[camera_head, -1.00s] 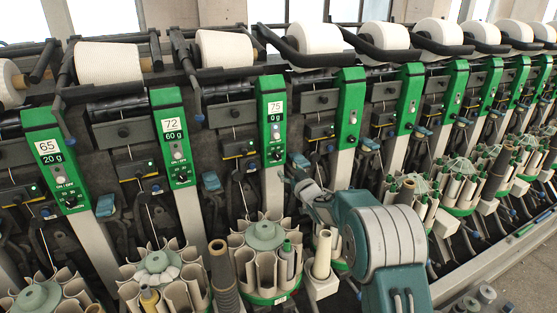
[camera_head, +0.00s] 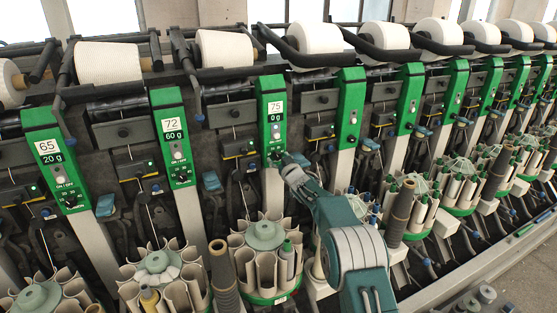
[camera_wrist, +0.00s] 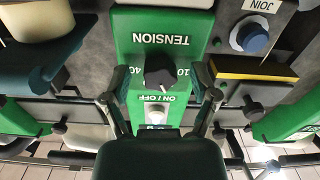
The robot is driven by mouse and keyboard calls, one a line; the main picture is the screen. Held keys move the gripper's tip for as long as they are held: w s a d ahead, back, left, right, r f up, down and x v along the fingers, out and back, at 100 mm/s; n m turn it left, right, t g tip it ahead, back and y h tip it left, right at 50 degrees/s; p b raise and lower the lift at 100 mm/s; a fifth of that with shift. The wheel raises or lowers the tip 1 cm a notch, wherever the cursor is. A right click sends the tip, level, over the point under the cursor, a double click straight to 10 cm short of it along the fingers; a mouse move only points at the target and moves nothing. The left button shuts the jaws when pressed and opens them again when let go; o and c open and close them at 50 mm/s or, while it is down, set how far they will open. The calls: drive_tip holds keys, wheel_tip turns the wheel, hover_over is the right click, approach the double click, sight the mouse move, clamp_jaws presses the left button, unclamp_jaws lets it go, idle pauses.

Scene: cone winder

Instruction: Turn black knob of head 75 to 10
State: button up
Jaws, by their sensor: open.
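The green panel of head 75 (camera_head: 271,95) carries a "75" label and a display reading "0 g". In the wrist view, upside down, its black knob (camera_wrist: 159,71) sits between the printed "40" and "10" under the word TENSION. The knob's exact setting is hard to tell. A pale round ON/OFF button (camera_wrist: 156,114) is beside the knob, towards my wrist. My gripper (camera_wrist: 163,78) is open, with one finger on each side of the knob and a gap to it. In the head view my gripper (camera_head: 284,160) is at the panel's lower end and partly hides the knob.
Neighbouring head 72 (camera_head: 168,135) and head 65 (camera_head: 56,165) have similar knobs to the left. A blue JOIN button (camera_wrist: 252,38) and a yellow-edged block (camera_wrist: 255,70) lie beside the panel. A carousel of tubes (camera_head: 264,235) stands below.

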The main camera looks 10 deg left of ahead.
clamp_jaws()
drive_tip(key=shift+n, duration=0.3)
drive_tip(key=n, duration=0.9)
idle(0.4)
drive_tip(key=shift+n, duration=0.3)
unclamp_jaws()
drive_tip(key=shift+a, duration=0.15)
